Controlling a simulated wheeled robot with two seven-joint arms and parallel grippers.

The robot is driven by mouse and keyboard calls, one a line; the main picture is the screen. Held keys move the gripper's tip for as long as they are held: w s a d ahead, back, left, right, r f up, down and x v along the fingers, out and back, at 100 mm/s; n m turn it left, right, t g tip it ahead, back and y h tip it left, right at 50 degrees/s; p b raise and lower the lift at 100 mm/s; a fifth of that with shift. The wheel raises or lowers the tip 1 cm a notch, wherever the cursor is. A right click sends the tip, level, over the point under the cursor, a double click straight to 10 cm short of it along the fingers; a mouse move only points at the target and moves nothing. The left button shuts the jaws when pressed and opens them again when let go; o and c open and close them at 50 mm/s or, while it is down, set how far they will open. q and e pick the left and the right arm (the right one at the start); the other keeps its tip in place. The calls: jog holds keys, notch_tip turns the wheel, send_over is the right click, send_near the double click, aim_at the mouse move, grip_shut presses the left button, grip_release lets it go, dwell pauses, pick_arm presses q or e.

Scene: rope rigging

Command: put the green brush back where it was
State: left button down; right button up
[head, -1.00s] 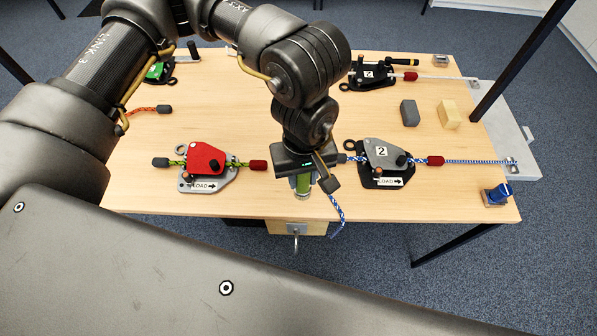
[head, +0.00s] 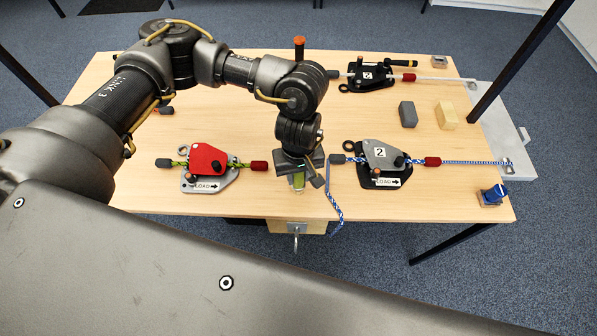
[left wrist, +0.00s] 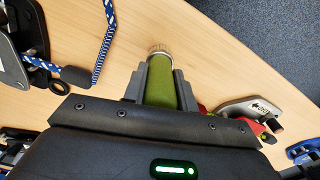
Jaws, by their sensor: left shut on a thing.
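My left gripper (head: 298,182) is shut on the green brush (head: 298,179) at the front middle of the table. In the left wrist view the green brush (left wrist: 162,85) lies between the two dark fingers (left wrist: 160,82), with its pale bristle end pointing away from the palm. In the head view most of the brush is hidden by the gripper. I cannot tell whether it touches the table. My right gripper is not in view.
The red rope device (head: 208,160) is left of the gripper and the grey device marked 2 (head: 380,155) right of it. A blue rope tail (head: 333,200) hangs close by the gripper. A blue-topped item (head: 494,194) stands front right. Grey (head: 408,114) and yellow (head: 447,115) blocks lie behind.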

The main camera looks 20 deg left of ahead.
pick_arm(q)
jog(key=shift+f+b, duration=0.2)
jog(key=shift+b, duration=0.15)
jog(key=c, duration=1.1)
grip_release()
jog(key=shift+r, duration=0.1)
jog(key=shift+r, duration=0.1)
